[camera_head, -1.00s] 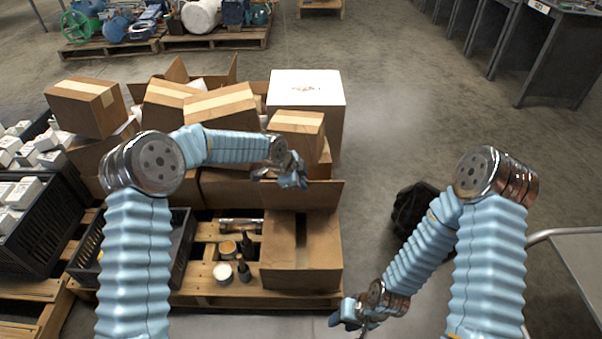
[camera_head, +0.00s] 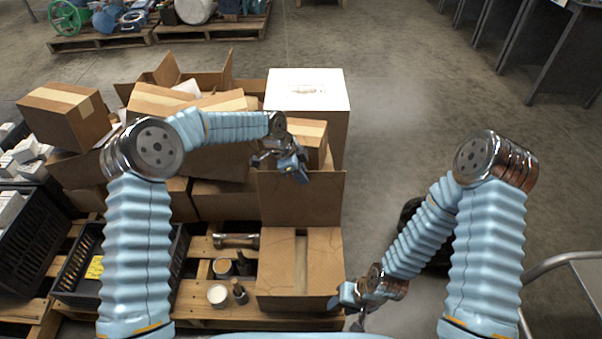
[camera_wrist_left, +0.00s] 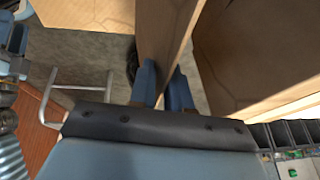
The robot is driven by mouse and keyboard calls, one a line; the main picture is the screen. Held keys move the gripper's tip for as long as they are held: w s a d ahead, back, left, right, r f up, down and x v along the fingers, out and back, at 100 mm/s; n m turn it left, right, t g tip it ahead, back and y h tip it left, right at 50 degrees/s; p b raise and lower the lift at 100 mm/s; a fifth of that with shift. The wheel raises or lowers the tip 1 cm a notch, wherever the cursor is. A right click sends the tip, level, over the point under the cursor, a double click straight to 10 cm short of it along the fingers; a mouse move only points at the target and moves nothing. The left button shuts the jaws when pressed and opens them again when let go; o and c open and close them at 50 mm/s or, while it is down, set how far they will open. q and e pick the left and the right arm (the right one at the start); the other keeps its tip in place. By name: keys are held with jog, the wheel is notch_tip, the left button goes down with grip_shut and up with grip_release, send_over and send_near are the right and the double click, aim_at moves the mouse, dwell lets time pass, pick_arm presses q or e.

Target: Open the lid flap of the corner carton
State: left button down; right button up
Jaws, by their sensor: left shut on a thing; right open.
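The corner carton (camera_head: 280,280) is a brown box at the front right of the pallet. A wide cardboard flap (camera_head: 302,208) stands up along its far edge. My left gripper (camera_head: 297,168) is at the top edge of this flap. In the left wrist view, my left fingers (camera_wrist_left: 163,88) are shut on the cardboard flap (camera_wrist_left: 158,40), one finger on each side. My right gripper (camera_head: 350,304) is open and empty beside the carton's near right corner, low down. Whether it touches the carton I cannot tell.
Brown cartons (camera_head: 65,115) and a white-topped box (camera_head: 307,90) stand behind. Cans (camera_head: 217,295) and a black crate (camera_head: 75,285) are left of the corner carton on the pallet (camera_head: 190,310). Floor to the right is mostly clear, with a metal-railed cart (camera_head: 580,275) at far right.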

pick_arm(q)
jog(key=shift+f, duration=0.15)
jog(key=c, duration=1.3)
grip_release()
jog(key=v, duration=1.3)
jog(key=shift+a+r, duration=0.15)
jog(key=shift+r, duration=0.2)
jog(key=shift+s, duration=0.1)
